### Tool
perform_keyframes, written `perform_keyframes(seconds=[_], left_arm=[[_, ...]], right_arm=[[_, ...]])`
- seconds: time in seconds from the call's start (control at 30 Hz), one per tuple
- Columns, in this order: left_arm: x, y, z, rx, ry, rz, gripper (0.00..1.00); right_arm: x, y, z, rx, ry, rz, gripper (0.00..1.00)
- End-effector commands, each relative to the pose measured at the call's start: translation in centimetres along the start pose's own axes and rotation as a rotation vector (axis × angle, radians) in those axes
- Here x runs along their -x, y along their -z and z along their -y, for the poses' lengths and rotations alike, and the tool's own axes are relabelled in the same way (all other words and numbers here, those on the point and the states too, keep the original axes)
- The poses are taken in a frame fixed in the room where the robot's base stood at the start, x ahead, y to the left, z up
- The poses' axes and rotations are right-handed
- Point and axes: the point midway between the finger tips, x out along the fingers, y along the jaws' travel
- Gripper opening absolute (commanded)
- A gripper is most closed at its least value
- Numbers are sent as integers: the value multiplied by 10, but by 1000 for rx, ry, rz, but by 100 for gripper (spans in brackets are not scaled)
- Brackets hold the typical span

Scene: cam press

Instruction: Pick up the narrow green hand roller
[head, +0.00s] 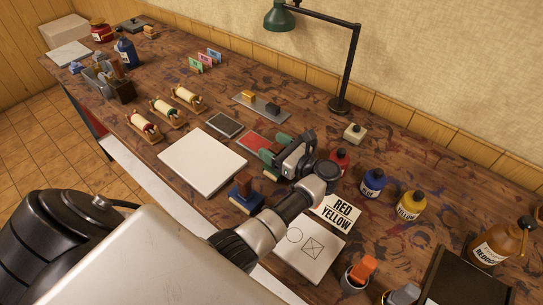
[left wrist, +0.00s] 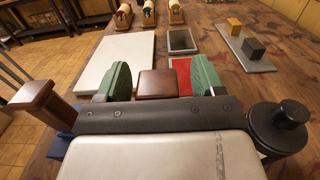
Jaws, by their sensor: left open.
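Three small hand rollers with pale drums stand on wooden rests at the left-middle of the table in the head view. The middle one (head: 166,110) seems to carry green and is likely the narrow green hand roller; it also shows at the top of the left wrist view (left wrist: 149,12). Its colour is small and hard to tell. My right gripper is not in view.
A white slab (head: 202,161) lies between my gripper and the rollers, with a dark-framed plate (head: 225,125) behind it. A wooden-handled stamp (head: 244,192) stands close by my left arm. Ink bottles (head: 373,184) and a desk lamp (head: 345,75) stand to the right.

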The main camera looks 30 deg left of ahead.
Motion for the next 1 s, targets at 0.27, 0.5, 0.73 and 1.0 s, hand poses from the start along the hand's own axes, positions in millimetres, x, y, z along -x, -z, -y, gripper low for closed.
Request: perform_keyframes(seconds=[0.27,0.5,0.73,1.0], left_arm=[[1,1,0,0,1,-1,50],[0,0,0,2,1,0,15],[0,0,0,1,0,0,15],[-1,-13,8,4,3,-2,15]], right_arm=[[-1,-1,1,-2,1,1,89],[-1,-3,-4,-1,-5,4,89],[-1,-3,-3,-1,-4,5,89],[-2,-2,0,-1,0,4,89]])
